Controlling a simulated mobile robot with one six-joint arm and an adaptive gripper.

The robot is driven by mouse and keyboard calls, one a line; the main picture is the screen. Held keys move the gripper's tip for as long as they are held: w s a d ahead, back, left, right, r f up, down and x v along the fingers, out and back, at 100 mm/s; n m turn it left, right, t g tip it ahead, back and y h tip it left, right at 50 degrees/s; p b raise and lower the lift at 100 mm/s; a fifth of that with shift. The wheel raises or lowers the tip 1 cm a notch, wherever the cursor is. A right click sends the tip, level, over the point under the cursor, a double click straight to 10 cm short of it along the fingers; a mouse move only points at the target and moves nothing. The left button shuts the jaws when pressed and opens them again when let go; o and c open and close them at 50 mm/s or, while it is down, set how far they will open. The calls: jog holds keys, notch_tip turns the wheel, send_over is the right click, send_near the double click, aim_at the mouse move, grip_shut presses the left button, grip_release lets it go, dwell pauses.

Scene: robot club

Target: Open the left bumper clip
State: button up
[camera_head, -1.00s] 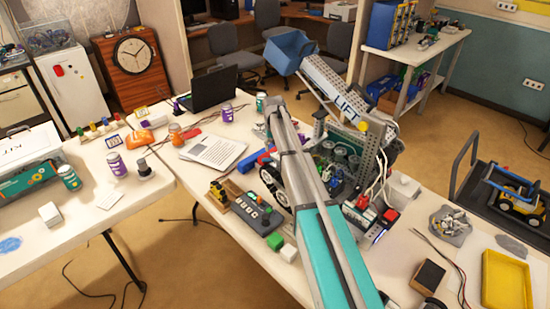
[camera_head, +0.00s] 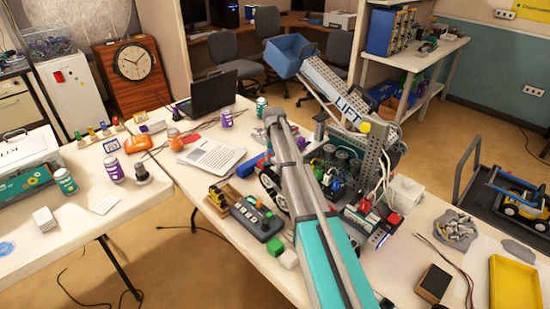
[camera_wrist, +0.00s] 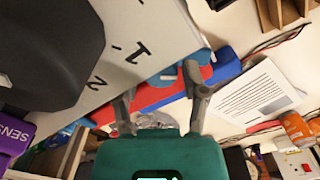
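A red and blue bumper (camera_wrist: 160,92) crosses the wrist view beside a pale panel marked 1 and 2. In the head view the blue bumper end (camera_head: 252,165) sticks out left of the robot model, partly behind my arm. In the head view my arm hides part of the model, and the gripper's fingers cannot be made out.
The lift model (camera_head: 340,100) with its blue bucket stands behind my arm. A paper-like laptop or booklet (camera_head: 212,157) lies left of the bumper. A control box (camera_head: 256,217) and a green cube (camera_head: 289,259) are at the front edge. A purple can (camera_wrist: 14,135) is close in the wrist view.

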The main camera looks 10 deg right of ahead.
grip_shut()
dwell(1.1)
jog(key=shift+o, duration=0.7)
grip_release()
